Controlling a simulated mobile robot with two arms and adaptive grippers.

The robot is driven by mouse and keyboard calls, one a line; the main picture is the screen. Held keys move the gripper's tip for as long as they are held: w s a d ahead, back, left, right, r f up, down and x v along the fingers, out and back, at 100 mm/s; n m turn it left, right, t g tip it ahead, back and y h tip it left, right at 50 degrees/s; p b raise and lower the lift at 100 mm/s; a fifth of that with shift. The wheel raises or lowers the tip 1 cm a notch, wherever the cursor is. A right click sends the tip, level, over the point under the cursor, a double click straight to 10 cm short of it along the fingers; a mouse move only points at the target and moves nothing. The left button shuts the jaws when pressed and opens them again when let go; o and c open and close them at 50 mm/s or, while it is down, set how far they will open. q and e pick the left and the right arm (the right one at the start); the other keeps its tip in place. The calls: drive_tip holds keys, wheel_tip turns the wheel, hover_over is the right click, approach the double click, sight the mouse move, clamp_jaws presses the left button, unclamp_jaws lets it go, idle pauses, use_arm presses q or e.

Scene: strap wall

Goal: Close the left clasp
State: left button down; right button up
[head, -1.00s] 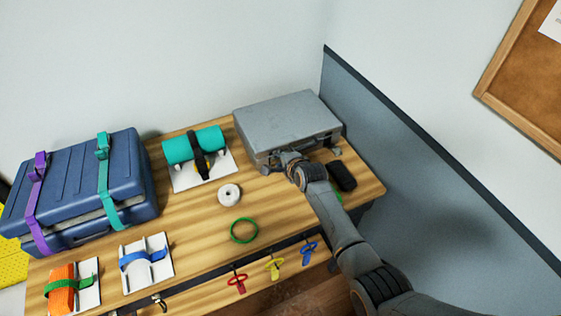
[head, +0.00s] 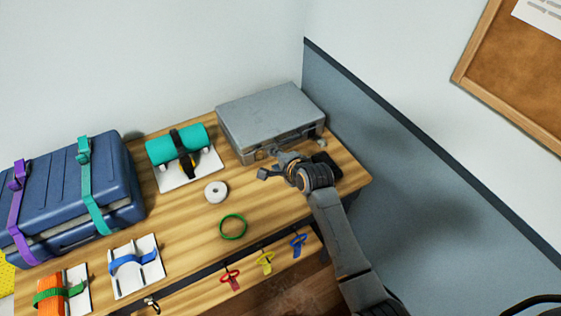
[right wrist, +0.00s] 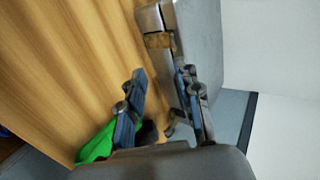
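A closed grey case (head: 270,115) stands at the back right of the bench. Its left clasp (head: 259,155) is a small metal piece on the front face, just past my right gripper (head: 273,164). A brownish metal clasp plate shows on the case in the right wrist view (right wrist: 158,40). The right gripper's fingers (right wrist: 162,76) are spread apart with nothing between them; one finger lies close along the case front, the other over the wood. Whether it touches the case, I cannot tell. The clasp's exact position is unclear. The left gripper is out of view.
A dark object (head: 328,168) lies right of the gripper, and a green item (right wrist: 97,145) sits below it. A white roll (head: 216,191) and green ring (head: 232,227) lie to the left. A blue strapped suitcase (head: 75,185) stands far left. A wall is close on the right.

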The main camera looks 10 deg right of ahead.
drive_tip(key=v, duration=0.3)
drive_tip(key=shift+r, duration=0.1)
idle(0.4)
